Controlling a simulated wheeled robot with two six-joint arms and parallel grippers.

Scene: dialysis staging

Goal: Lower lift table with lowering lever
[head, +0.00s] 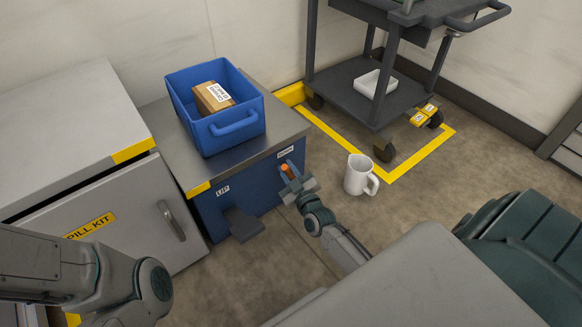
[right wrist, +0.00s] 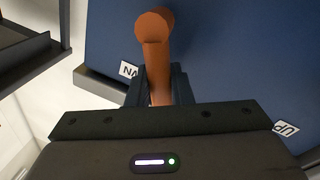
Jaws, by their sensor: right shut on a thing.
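The lift table (head: 268,150) has a grey top and a blue body with an "UP" label and a dark pedal (head: 243,224) low on its front. The orange lowering lever (head: 287,169) is on the right part of its front face. My right gripper (head: 291,177) is shut on the lever; in the right wrist view the lever (right wrist: 155,60) stands between the fingers (right wrist: 158,88), its round end showing beyond them. A label beside it is partly hidden and ends in "N". My left arm comes in at lower left; its gripper is out of view.
A blue bin (head: 235,131) with a cardboard box (head: 213,97) sits on the lift table. A white jug (head: 358,175) stands on the floor to the right. A grey cart (head: 350,85) stands behind, within yellow floor tape. A spill kit cabinet (head: 120,215) is at left.

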